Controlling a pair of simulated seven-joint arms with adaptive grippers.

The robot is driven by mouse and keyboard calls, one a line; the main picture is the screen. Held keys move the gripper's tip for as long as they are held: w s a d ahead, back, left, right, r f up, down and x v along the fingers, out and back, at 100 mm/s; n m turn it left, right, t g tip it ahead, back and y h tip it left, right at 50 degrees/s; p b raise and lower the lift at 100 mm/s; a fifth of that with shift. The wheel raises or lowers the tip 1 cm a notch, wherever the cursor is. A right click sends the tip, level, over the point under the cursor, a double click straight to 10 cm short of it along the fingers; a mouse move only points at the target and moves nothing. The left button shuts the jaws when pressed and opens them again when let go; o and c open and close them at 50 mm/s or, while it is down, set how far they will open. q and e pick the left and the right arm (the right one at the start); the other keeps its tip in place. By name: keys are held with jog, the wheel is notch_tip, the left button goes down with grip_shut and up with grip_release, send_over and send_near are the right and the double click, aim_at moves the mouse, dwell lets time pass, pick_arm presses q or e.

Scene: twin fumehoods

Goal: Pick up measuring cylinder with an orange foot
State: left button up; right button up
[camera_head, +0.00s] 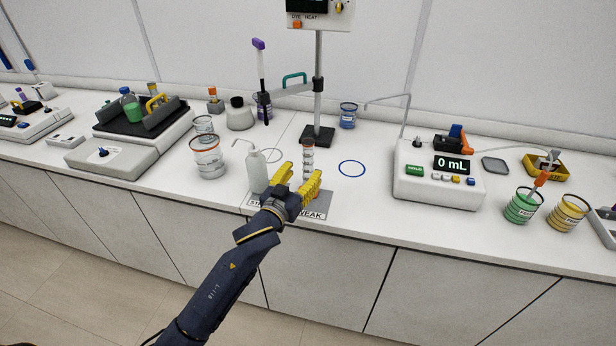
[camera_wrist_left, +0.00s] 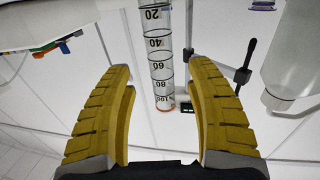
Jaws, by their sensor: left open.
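A clear measuring cylinder (camera_head: 308,157) with dark graduation rings stands near the front of the bench. My right gripper is not in view.
A white wash bottle (camera_head: 257,172) stands close left of the gripper. A retort stand (camera_head: 318,134) is behind the cylinder. Glass beakers (camera_head: 208,160) are farther left. A pump showing 0 mL (camera_head: 438,180) is at right. Bench around the blue ring (camera_head: 352,169) is clear.

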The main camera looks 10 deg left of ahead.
aim_at(305, 168)
pick_arm(q)
jog(key=shift+x, duration=2.1)
jog(key=shift+a, duration=0.1)
grip_shut()
jog(key=shift+r, duration=0.1)
